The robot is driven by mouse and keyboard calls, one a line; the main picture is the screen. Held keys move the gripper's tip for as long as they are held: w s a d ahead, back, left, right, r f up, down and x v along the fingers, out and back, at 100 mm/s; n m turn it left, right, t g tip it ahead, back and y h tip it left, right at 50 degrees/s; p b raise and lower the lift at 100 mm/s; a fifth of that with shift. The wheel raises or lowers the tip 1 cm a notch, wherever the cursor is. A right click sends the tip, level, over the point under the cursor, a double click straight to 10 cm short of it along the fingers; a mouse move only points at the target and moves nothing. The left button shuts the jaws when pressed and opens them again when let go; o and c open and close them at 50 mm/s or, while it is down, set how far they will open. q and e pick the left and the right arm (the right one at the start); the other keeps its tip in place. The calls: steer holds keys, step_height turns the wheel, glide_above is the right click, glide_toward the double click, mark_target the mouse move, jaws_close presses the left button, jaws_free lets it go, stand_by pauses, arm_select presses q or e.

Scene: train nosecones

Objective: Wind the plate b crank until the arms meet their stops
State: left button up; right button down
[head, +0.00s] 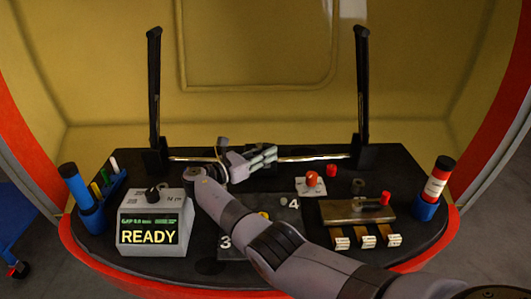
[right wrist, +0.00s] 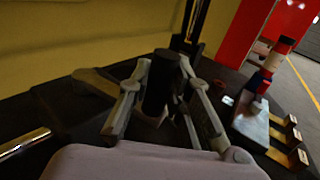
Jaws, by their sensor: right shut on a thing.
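Two upright black arms stand at the back of the dark table, the left arm (head: 154,90) and the right arm (head: 362,90), joined low down by a shiny rod (head: 305,158). My right gripper (head: 268,155) is in the middle of this rod, pointing right. In the right wrist view its fingers (right wrist: 160,105) are closed around a dark upright cylinder (right wrist: 158,82), which looks like the crank handle. The gripper hides most of the crank in the head view. I cannot tell whether the arms touch their stops. My left gripper is not in view.
A grey box (head: 155,222) with a knob and a screen reading READY stands at left front. Blue holders with tubes (head: 82,195) stand at both sides. A red knob (head: 312,179) on a white plate and a brown block (head: 350,211) lie right of my forearm.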

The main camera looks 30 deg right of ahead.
steer(key=c, duration=1.4)
jaws_free()
steer(key=shift+w, duration=0.15)
steer(key=shift+c, duration=0.2)
step_height(320, 180, up, 10)
steer(key=shift+f, duration=0.1)
